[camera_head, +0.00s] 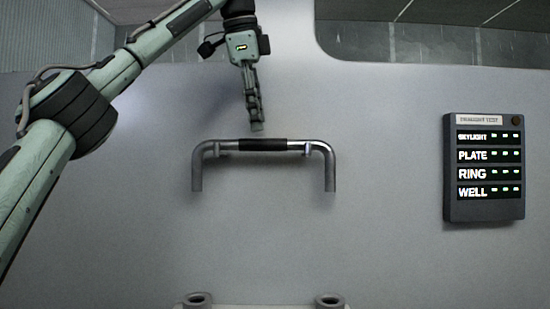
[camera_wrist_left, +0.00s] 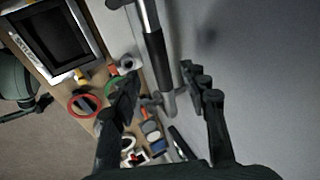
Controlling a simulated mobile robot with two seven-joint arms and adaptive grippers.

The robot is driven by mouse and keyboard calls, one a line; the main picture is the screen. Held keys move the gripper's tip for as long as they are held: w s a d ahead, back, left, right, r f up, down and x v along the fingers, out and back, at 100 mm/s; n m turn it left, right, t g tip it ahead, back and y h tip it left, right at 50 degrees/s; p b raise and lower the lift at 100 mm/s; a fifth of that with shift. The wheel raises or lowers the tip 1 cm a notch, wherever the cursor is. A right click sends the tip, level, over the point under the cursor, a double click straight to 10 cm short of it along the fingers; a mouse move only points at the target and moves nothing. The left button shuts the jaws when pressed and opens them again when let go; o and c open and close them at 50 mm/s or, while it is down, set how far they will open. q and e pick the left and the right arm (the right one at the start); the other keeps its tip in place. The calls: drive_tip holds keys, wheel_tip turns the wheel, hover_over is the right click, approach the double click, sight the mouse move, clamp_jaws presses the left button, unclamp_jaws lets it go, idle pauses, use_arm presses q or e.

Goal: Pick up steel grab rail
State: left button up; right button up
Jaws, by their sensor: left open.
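The steel grab rail (camera_head: 221,146) is a U-shaped bar with a black sleeve at its middle, against a plain grey panel in the head view. My left gripper (camera_head: 256,127) points down with its fingertips just above the black sleeve in that picture; the gap in depth is hard to judge. In the left wrist view the rail (camera_wrist_left: 155,48) runs down from the top, and part of it shows between the spread fingers of my left gripper (camera_wrist_left: 163,80). The fingers are open and do not appear to grip it. My right gripper is not in view.
A dark panel (camera_head: 485,215) with lit rows reading skylight, plate, ring and well is on the right. Two round grey fittings (camera_head: 329,300) show at the bottom edge. In the wrist view, a wooden bench holds a red ring (camera_wrist_left: 84,103), a framed dark box (camera_wrist_left: 52,42) and small items.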

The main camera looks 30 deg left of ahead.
sight(263, 145)
use_arm(q)
drive_tip(key=x, duration=0.7)
drive_tip(key=shift+w+f, duration=0.1)
clamp_jaws()
idle(0.5)
